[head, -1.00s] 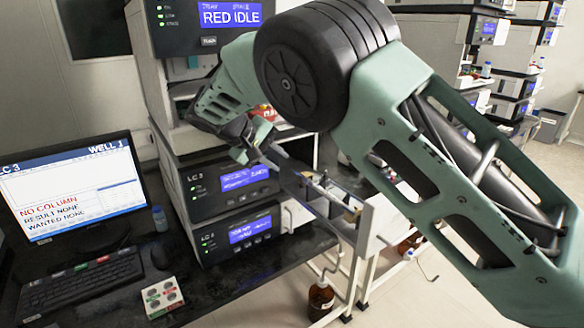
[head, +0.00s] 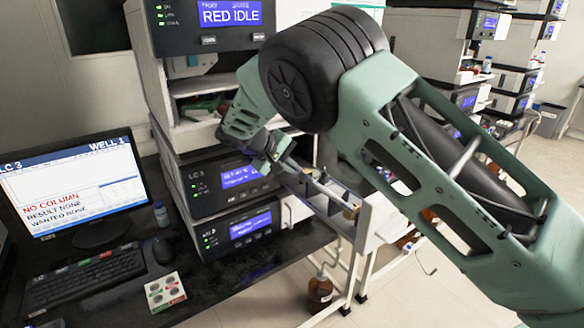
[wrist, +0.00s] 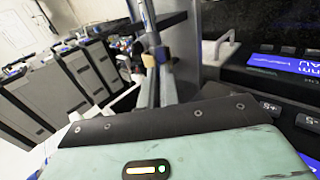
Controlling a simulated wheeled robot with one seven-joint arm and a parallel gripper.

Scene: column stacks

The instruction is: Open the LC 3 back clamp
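The LC 3 stack (head: 196,200) stands left of centre in the head view, its lower modules lit blue. A rail-like holder (head: 325,190) juts from its side to a pale end bracket (head: 372,222). A small gold-coloured clamp part (head: 350,211) shows near that bracket. In the wrist view the rail (wrist: 150,75) runs away from me with a blue-and-gold clamp (wrist: 161,54) on it. I cannot tell which clamp is the back one. My gripper (head: 278,165) is at the stack-side end of the rail. Its fingers are too small or hidden to read, and any contact is unclear.
A monitor (head: 70,185) reads LC 3 and NO COLUMN. A keyboard (head: 85,280) and a button pad (head: 165,292) lie on the black bench (head: 240,290). A brown bottle (head: 320,290) stands below the holder. More stacks (head: 510,80) stand at the right.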

